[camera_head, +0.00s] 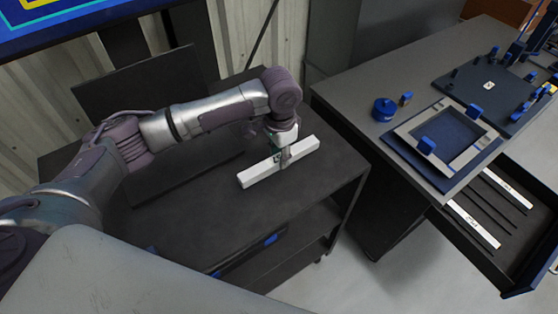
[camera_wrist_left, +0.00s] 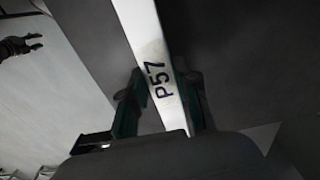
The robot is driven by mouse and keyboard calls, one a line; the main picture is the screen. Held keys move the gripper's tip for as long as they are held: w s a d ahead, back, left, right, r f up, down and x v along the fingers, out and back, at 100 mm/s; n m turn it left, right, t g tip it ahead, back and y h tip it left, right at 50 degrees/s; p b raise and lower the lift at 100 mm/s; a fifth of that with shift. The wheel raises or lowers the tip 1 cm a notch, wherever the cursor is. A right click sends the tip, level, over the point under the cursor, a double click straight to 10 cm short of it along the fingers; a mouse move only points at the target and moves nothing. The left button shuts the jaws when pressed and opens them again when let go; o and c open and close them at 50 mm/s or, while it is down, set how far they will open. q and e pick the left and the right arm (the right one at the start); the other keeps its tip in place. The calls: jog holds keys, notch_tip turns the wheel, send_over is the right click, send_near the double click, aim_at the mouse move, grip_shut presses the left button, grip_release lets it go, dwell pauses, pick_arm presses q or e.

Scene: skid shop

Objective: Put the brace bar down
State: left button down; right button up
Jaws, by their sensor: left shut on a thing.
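The brace bar (camera_head: 258,174) is a long white square bar. My left gripper (camera_head: 284,160) is shut around its middle and points down over the dark cart top (camera_head: 185,205). The bar lies level, low over the right part of the cart top; I cannot tell whether it touches. In the left wrist view the bar (camera_wrist_left: 150,45) shows black "P57" print between the fingers (camera_wrist_left: 160,100). A small dark fingered shape (camera_wrist_left: 20,45) at the upper left there may be my right gripper; its state is unclear. The head view does not show my right gripper.
Right of the cart, across a gap, stands a grey bench (camera_head: 350,100) with a blue round part (camera_head: 384,109) and a framed fixture (camera_head: 443,133). Below it an open drawer (camera_head: 520,225) holds white bars and dark rods. The cart top around the bar is clear.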

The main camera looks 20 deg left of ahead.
pick_arm(q)
jog(key=shift+s+a+f, duration=0.1)
jog(key=shift+s+f, duration=0.05)
jog(key=shift+f, duration=0.15)
jog(key=shift+f+p, duration=0.55)
jog(key=shift+f, duration=1.25)
pick_arm(e)
jog(key=shift+w+a+r, duration=0.25)
jog(key=shift+w+r, duration=0.3)
jog(key=shift+r, duration=0.1)
pick_arm(q)
jog(key=c, duration=0.8)
grip_release()
jog(key=shift+f, duration=0.15)
jog(key=shift+c, duration=0.2)
pick_arm(e)
jog(key=shift+d, duration=0.1)
pick_arm(q)
jog(key=shift+r, duration=0.55)
notch_tip(320, 180, up, 11)
jog(key=b, duration=0.2)
jog(key=shift+r+b, duration=0.15)
jog(key=shift+b, duration=0.15)
pick_arm(e)
notch_tip(320, 180, down, 3)
jog(key=shift+s+d+r, duration=0.1)
jog(key=shift+d+r, duration=0.05)
